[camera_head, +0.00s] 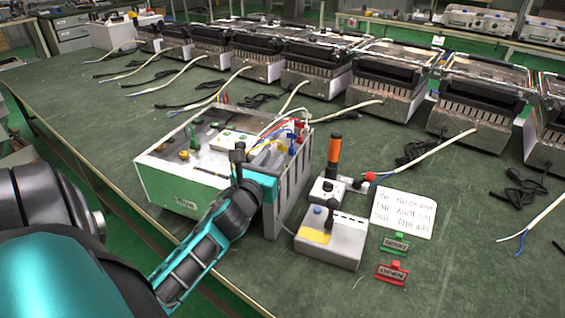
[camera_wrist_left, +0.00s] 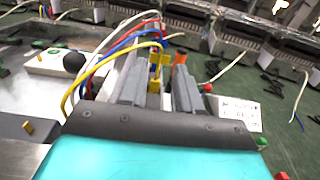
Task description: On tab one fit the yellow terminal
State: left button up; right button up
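The yellow terminal (camera_wrist_left: 155,72), on the end of a curved yellow wire (camera_wrist_left: 88,72), shows in the left wrist view between the two grey fingers of my left gripper (camera_wrist_left: 158,78). The fingers stand apart; whether they touch the terminal I cannot tell. In the head view my left gripper (camera_head: 268,188) is at the right end of the heating element unit (camera_head: 165,187), a white box with a green front label. Red, blue, white and yellow wires (camera_head: 285,135) gather above that end. Tab one cannot be made out. My right gripper is not in view.
To the right stand a tester box (camera_head: 330,240) and a base with an orange-topped post (camera_head: 334,152). Beyond are a white written card (camera_head: 403,213), a green tag (camera_head: 394,244) and a red tag (camera_head: 391,272). Several similar units (camera_head: 385,82) with cables line the back.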

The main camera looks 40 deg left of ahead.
aim_at(282, 147)
pick_arm(q)
jog(key=shift+x, duration=2.3)
jog(key=shift+f, duration=0.15)
jog(key=shift+c, duration=0.5)
grip_shut()
